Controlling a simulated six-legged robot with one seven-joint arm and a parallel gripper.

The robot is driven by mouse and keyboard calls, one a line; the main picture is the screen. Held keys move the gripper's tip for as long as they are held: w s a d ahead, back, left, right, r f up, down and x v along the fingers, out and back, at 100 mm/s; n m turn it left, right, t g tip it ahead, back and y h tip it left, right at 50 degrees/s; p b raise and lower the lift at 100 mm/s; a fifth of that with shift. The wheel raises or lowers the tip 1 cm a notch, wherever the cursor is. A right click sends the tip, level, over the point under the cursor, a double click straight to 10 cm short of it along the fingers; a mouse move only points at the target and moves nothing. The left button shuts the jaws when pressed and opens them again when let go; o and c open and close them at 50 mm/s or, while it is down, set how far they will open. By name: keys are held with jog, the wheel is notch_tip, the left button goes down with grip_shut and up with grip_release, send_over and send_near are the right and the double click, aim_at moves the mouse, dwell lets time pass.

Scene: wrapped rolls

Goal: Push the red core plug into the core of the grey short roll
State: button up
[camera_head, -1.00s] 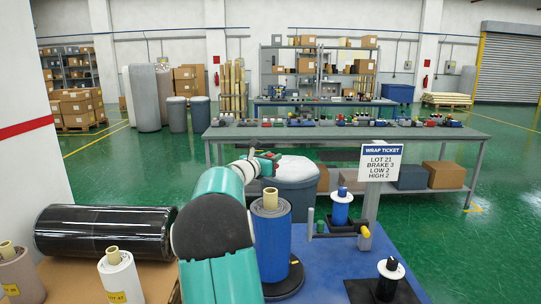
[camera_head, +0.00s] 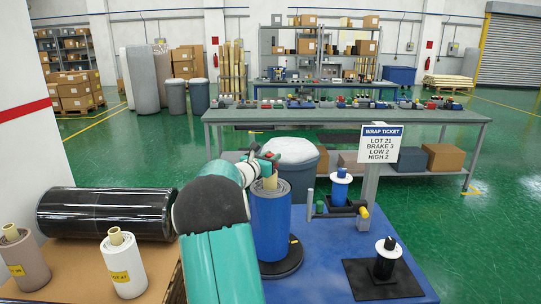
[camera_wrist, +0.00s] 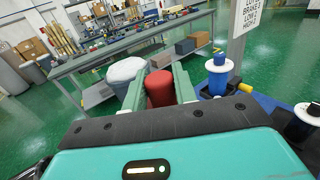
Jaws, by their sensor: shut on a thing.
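My gripper (camera_wrist: 159,82) is shut on the red core plug (camera_wrist: 160,90), which sits between its two green fingers in the wrist view. In the head view my gripper (camera_head: 266,159) shows small and partly hidden by my arm, with a bit of red at its tip. It appears just above the core of the blue roll in the picture; the depth between them is unclear. A short grey-brown roll (camera_head: 25,265) with a tan core and yellow label stands at the far left. It looks like the grey short roll, and its core top shows no plug.
A white roll (camera_head: 128,270) and a black wrapped roll (camera_head: 105,214) share the brown surface at left. The blue roll (camera_head: 270,225) stands on a black disc on the blue deck. A wrap ticket sign (camera_head: 381,144) and small spindles (camera_head: 385,262) are at right.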

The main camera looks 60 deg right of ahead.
jog(key=shift+f, duration=1.05)
dwell(1.0)
jog(key=o, duration=1)
jog(key=shift+a, duration=0.15)
jog(key=a, duration=0.4)
jog(key=w+a, duration=0.1)
jog(key=a, duration=0.8)
jog(key=shift+w+a, duration=0.2)
jog(key=shift+w, duration=0.15)
